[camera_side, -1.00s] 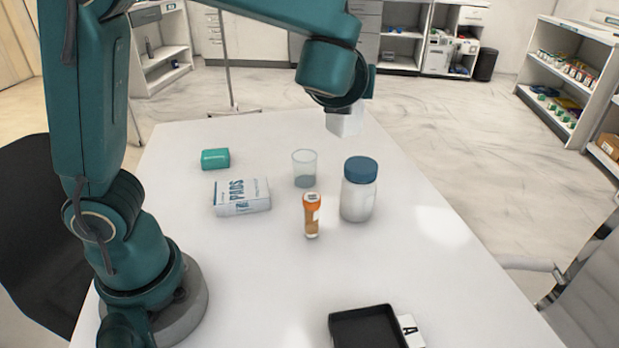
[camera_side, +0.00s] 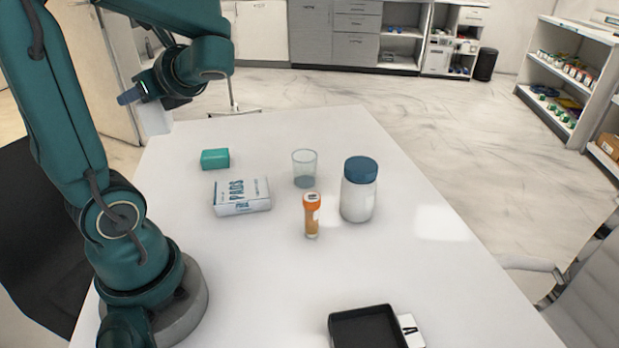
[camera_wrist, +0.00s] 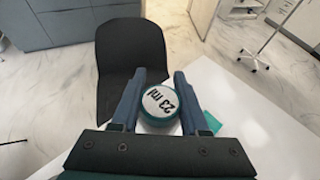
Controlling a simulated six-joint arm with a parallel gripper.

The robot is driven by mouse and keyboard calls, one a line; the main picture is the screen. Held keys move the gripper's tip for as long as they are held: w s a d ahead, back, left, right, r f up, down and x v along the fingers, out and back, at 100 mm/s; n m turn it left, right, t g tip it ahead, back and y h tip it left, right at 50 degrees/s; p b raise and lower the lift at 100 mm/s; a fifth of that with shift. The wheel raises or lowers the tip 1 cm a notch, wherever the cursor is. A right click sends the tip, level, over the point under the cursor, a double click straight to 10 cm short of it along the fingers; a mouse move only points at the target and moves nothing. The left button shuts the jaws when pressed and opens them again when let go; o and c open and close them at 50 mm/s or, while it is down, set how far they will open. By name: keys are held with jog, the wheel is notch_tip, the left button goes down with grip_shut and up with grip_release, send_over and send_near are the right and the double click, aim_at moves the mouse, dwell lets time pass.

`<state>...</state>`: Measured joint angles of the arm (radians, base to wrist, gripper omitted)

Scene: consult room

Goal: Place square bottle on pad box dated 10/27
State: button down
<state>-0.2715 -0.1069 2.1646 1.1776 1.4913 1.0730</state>
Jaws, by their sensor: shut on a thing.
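My gripper (camera_side: 150,95) is at the far left corner of the table, shut on a pale square-sided bottle (camera_side: 156,120) that hangs below it. In the wrist view, the bottle's round cap (camera_wrist: 162,101) reads "23 ml" and sits between the two fingers of my gripper (camera_wrist: 160,76). The white pad box (camera_side: 242,196), printed "PADS", lies flat on the table, right of and nearer than the bottle. No date on it is readable. The bottle's lower end looks to be above the table edge; exact height cannot be told.
A small teal box (camera_side: 215,159) lies behind the pad box. A clear cup (camera_side: 304,168), an orange vial (camera_side: 312,216) and a white jar with blue lid (camera_side: 359,190) stand to its right. A black tray (camera_side: 368,328) is at the front. A dark chair (camera_wrist: 132,60) stands beside the table.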

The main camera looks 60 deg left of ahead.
aim_at(146, 111)
notch_tip(146, 111, down, 3)
jog(key=shift+f, duration=0.1)
jog(key=shift+w+d+f, duration=0.55)
jog(key=shift+w+f, duration=1.35)
jog(key=shift+f, duration=0.1)
jog(key=shift+w+d+f, duration=0.6)
jog(key=shift+w+f, duration=1.25)
jog(key=shift+f, duration=0.1)
jog(key=shift+w+d+f, duration=0.55)
jog(key=shift+w+f, duration=1.35)
jog(key=shift+f, duration=0.1)
jog(key=shift+c, duration=2.1)
grip_release()
jog(key=shift+f, duration=0.1)
